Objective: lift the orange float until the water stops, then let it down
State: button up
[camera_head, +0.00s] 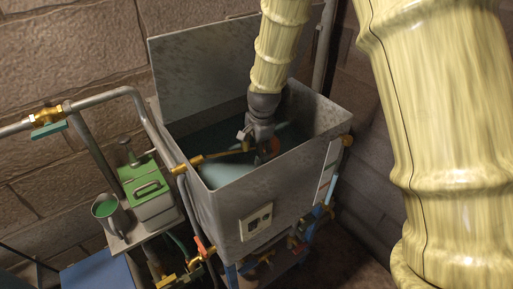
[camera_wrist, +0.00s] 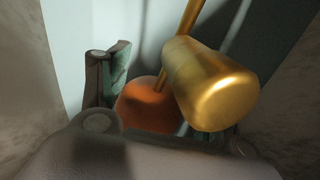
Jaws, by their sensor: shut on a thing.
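The orange float (camera_head: 269,148) is in the grey metal tank (camera_head: 262,194), at the end of a brass rod (camera_head: 216,156) that runs in from the tank's left wall. My gripper (camera_head: 265,153) reaches down into the tank from above and is shut on the float. In the wrist view the float (camera_wrist: 150,106) sits between the fingers, partly hidden by a brass cylinder (camera_wrist: 212,84) in front. Teal water (camera_head: 215,142) shows around the gripper, with a paler patch below the rod. I cannot tell whether water is running in.
The tank's lid (camera_head: 215,60) stands open at the back. A pipe with a brass valve (camera_head: 47,116) runs along the left. A green box (camera_head: 145,185) and a metal mug (camera_head: 106,209) stand on a side shelf. More valves (camera_head: 297,245) sit below the tank.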

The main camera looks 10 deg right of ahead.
jog(key=shift+w+d+r+p, duration=0.15)
jog(key=shift+r+p, duration=0.2)
jog(key=shift+r, duration=0.2)
jog(key=shift+s+d+r+p, duration=0.1)
jog(key=shift+r+p, duration=0.25)
jog(key=shift+r, duration=0.2)
jog(key=shift+c, duration=0.4)
jog(key=shift+w+d+r+p, duration=0.15)
jog(key=shift+d+r+p, duration=0.05)
jog(key=shift+r, duration=0.8)
jog(key=shift+w+d+r+p, duration=0.1)
jog(key=shift+d+r+p, duration=0.1)
jog(key=shift+r, duration=0.8)
jog(key=shift+c, duration=0.6)
jog(key=shift+f, duration=0.1)
